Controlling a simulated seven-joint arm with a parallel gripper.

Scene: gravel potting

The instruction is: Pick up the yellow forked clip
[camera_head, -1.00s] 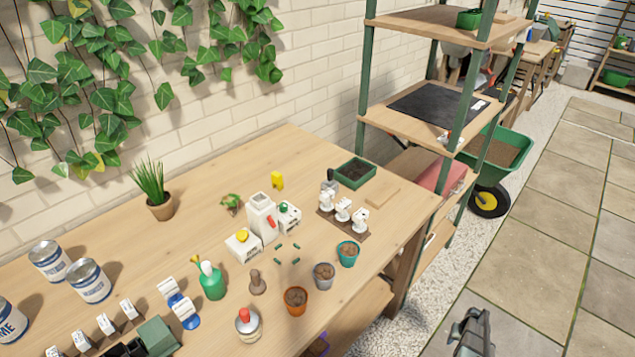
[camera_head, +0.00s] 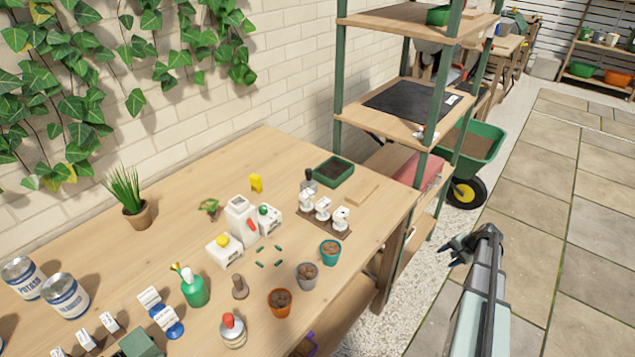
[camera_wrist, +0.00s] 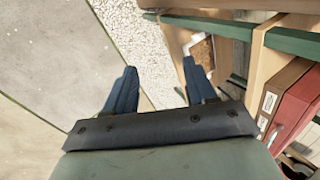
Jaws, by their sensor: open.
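My gripper (camera_head: 459,249) is off to the right of the table, over the paved floor, well apart from the clip. In the wrist view my gripper (camera_wrist: 155,92) is open and empty, its two dark fingers spread. The clip does not show in the wrist view.
A green shelf rack (camera_head: 400,115) stands at the table's right end, between the table and a wheelbarrow (camera_head: 475,148).

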